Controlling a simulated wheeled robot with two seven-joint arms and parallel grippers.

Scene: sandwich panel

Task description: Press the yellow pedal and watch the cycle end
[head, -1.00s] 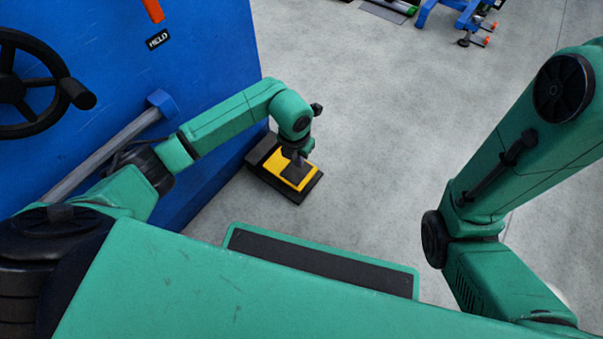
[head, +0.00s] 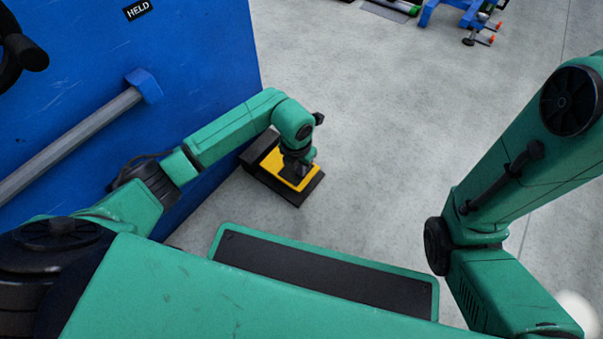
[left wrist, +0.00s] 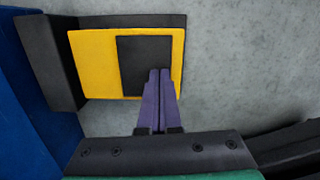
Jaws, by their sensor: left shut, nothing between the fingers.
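The yellow pedal (head: 272,165) has a black pad and sits on a dark base on the floor beside the blue machine. In the left wrist view the yellow pedal (left wrist: 92,62) lies ahead, its black pad (left wrist: 144,62) partly covered by my fingertips. My left gripper (head: 299,172) points down over the pad, shut and empty. Its two purple fingers (left wrist: 159,72) are together in the left wrist view. I cannot tell whether the tips touch the pad. A sign reading HELD (head: 137,10) shows on the machine. My right gripper is out of view.
The blue machine (head: 200,60) stands at left with a grey bar (head: 75,140) and a black handwheel (head: 14,55). Open grey floor (head: 370,130) lies right of the pedal. Blue equipment (head: 455,15) stands far off at the top.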

